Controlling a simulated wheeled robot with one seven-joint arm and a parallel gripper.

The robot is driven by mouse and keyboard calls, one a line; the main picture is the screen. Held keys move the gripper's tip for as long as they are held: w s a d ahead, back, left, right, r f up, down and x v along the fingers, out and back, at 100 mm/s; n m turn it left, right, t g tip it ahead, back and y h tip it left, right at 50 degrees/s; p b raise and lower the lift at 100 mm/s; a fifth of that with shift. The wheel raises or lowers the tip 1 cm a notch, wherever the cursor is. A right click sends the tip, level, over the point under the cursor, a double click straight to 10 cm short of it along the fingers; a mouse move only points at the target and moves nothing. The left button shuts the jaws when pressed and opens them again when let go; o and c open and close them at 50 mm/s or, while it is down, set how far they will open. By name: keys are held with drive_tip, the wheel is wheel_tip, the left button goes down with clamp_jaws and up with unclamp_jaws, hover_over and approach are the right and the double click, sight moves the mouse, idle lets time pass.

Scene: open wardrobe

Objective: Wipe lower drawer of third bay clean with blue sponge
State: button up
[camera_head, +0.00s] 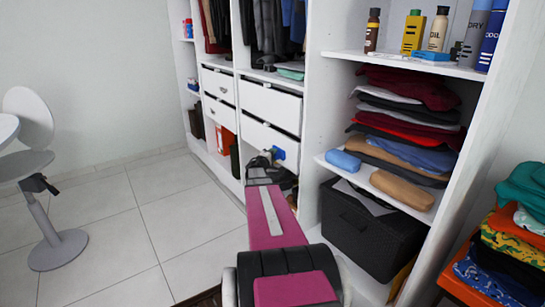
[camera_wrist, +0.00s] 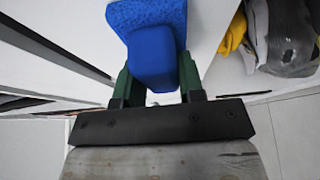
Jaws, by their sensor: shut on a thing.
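My gripper (camera_head: 268,160) is in front of the lower white drawer (camera_head: 258,134) of the bay in the middle of the head view. In the wrist view, the green fingers of my gripper (camera_wrist: 154,92) are shut on the blue sponge (camera_wrist: 152,60). The sponge has a smooth block held between the fingers and a wider, textured part beyond it. It shows as a small blue patch (camera_head: 279,153) in the head view, close to the lower drawer's front. I cannot tell whether it touches the drawer. The upper drawer (camera_head: 270,105) is above it.
Right of the drawers are shelves with folded clothes (camera_head: 405,115), bottles (camera_head: 437,28) and a dark basket (camera_head: 365,225). Yellow cloth (camera_wrist: 233,35) and grey cloth (camera_wrist: 290,40) lie near my gripper. A white chair (camera_head: 30,140) stands left. The tiled floor (camera_head: 150,210) between is clear.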

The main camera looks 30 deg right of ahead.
drive_tip(key=shift+w, duration=0.1)
drive_tip(key=shift+w+a, duration=0.15)
drive_tip(key=shift+w, duration=1.7)
drive_tip(key=shift+w+a, duration=0.1)
drive_tip(key=shift+w, duration=1.7)
drive_tip(key=shift+s+d, duration=0.2)
drive_tip(key=shift+s, duration=2.3)
drive_tip(key=shift+s+d, duration=0.15)
drive_tip(key=shift+s, duration=2.35)
drive_tip(key=shift+s+d, duration=0.2)
drive_tip(key=shift+s, duration=2.3)
drive_tip(key=shift+w+a, duration=0.15)
drive_tip(key=shift+w, duration=2.25)
drive_tip(key=shift+w+a, duration=0.2)
drive_tip(key=shift+w, duration=2.25)
drive_tip(key=shift+w+a, duration=0.15)
drive_tip(key=shift+w, duration=2.5)
drive_tip(key=shift+a, duration=0.15)
